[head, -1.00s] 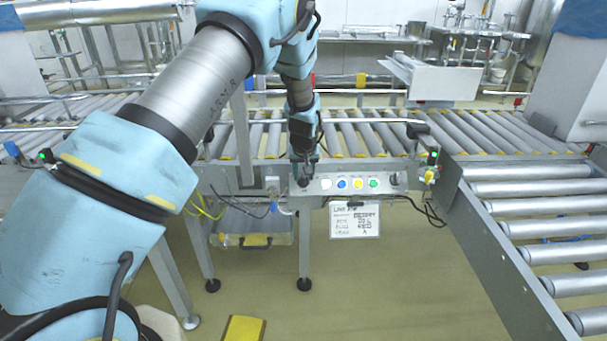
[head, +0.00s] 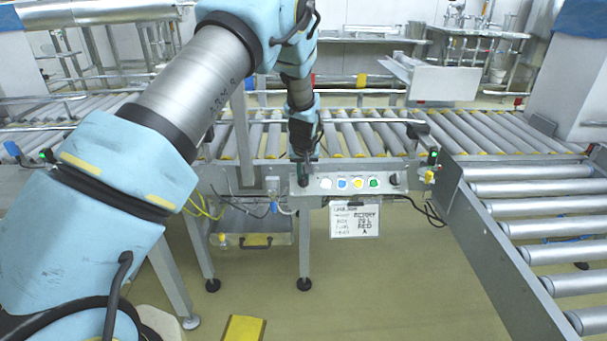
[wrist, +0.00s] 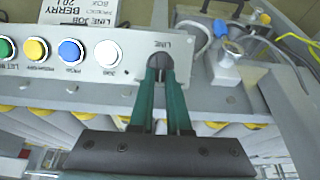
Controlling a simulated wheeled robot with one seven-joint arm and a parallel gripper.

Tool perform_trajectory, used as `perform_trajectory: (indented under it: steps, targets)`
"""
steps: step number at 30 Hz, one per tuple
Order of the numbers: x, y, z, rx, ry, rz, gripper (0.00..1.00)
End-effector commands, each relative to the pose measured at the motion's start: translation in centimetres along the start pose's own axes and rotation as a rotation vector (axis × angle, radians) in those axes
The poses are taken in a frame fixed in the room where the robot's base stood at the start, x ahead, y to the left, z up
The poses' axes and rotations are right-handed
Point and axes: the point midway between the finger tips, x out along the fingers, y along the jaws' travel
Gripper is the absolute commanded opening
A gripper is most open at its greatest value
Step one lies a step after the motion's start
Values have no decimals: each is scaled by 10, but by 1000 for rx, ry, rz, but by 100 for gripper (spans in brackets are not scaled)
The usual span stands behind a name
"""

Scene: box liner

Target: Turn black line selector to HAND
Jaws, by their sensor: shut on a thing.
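The black line selector (wrist: 159,60) is a round dark knob under the label LINE on the grey control panel (wrist: 105,75). It shows between my fingertips in the wrist view. My gripper (wrist: 162,75) is shut on it, one teal finger on each side. In the head view my gripper (head: 303,178) reaches down to the panel's left end and mostly hides the selector. I cannot read the HAND mark or tell which way the knob points.
White, blue (head: 342,183), yellow (head: 358,183) and green (head: 374,182) buttons sit right of the selector in the head view. Another black knob (head: 395,179) is at the panel's right end. A sign (head: 355,219) hangs below. Roller conveyors (head: 365,138) lie behind the panel.

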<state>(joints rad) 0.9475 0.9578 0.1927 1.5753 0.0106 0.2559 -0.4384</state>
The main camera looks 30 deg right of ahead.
Motion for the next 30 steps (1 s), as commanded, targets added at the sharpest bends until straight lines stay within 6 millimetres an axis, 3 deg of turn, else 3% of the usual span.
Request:
perform_trajectory:
  steps: [11,30]
  targets:
    - [4,-2,3,-91,-5,30,0]
    - [6,-10,7,-572,-7,193,0]
